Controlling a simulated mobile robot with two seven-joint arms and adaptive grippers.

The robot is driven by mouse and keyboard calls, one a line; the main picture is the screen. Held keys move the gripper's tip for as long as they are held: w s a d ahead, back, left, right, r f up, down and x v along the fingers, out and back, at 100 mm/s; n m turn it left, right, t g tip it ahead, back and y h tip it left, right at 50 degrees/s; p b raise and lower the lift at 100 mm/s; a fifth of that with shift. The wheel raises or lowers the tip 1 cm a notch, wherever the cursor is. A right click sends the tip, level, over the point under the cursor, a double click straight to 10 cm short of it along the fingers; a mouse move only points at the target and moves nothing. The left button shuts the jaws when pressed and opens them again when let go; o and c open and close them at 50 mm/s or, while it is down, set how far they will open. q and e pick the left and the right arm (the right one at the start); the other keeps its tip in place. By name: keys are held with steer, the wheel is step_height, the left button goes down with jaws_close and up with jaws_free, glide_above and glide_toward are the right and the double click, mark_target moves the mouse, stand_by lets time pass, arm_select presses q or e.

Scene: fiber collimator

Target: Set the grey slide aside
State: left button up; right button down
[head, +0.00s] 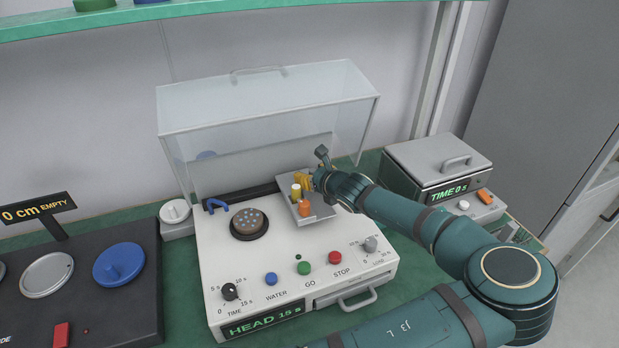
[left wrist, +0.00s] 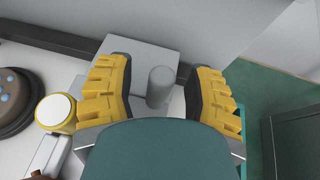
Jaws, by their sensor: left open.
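The grey slide, as far as I can tell, is the flat grey block (left wrist: 140,55) with an upright grey round post (left wrist: 160,86) in the left wrist view. The post stands between the fingers of my left gripper (left wrist: 162,92), which is open around it, with gaps on both sides. In the head view, my left gripper (head: 304,181) is over the back right of the white machine (head: 215,270) and hides the slide there. Beside it, a yellow post (head: 296,191) and an orange post (head: 305,208) stand on a grey plate (head: 322,210). My right gripper is not in view.
A clear raised cover (head: 250,110) stands behind the machine. A dark round polishing head (head: 249,224) lies left of the plate. A grey lidded box (head: 430,165) stands at the right, a black panel (head: 130,290) at the left. Green bench (head: 185,300) shows around the machine.

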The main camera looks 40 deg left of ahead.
arm_select(q)
steer(key=shift+x, duration=0.8)
steer(key=shift+o, duration=0.2)
steer(key=shift+a, duration=0.1)
jaws_close()
